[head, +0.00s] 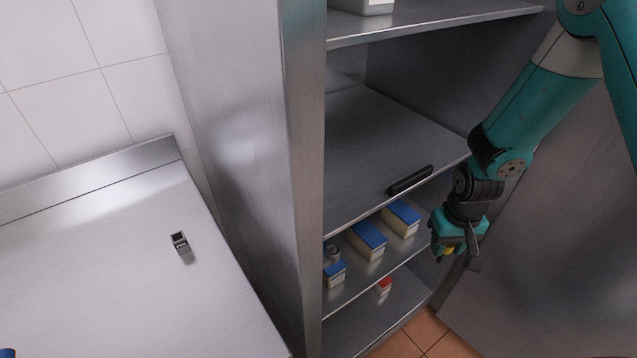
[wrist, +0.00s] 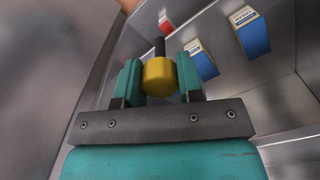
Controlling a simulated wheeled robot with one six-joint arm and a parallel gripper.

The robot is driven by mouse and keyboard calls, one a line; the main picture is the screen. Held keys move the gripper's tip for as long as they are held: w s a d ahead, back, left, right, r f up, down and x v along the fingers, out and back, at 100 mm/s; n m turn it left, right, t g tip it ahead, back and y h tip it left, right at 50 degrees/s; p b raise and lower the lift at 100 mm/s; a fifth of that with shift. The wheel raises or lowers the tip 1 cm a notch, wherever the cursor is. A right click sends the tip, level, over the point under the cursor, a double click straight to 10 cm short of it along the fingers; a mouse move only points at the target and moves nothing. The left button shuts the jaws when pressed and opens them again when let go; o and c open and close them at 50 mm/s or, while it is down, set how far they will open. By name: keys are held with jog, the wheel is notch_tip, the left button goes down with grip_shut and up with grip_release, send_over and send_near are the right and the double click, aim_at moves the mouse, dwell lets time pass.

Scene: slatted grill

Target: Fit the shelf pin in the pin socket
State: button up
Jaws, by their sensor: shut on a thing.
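My gripper (head: 458,238) is in front of the open steel cabinet, at the right end of its lower shelves. In the wrist view its teal fingers (wrist: 159,82) are shut on a yellow round piece with a dark rod, which looks like the shelf pin (wrist: 158,72). The rod points away from my gripper toward the cabinet interior. A small grey block with a dark top (head: 180,241) stands on the steel counter at the left. I cannot tell whether it is the pin socket, and no socket is clearly visible elsewhere.
Several blue-and-cream boxes (head: 367,242) stand on a lower cabinet shelf (head: 352,289). A small red-topped box (head: 384,286) is below. A black bar (head: 410,180) lies at the front of the middle shelf (head: 385,135). A steel panel (head: 545,270) stands to the right. The counter (head: 110,270) is mostly clear.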

jog(key=s+a+r+n, duration=0.1)
jog(key=a+r+n, duration=0.2)
jog(key=a+r, duration=0.6)
jog(key=s+a+r+n, duration=0.1)
jog(key=a+r+n, duration=0.2)
jog(key=a+r, duration=0.6)
jog(key=a, duration=0.6)
jog(key=shift+s, duration=0.4)
jog(key=shift+p, duration=0.45)
notch_tip(320, 180, down, 7)
jog(key=b, duration=0.4)
jog(key=shift+f+b, duration=0.7)
jog(key=shift+f, duration=1.05)
jog(key=o, duration=1)
jog(key=shift+r, duration=0.1)
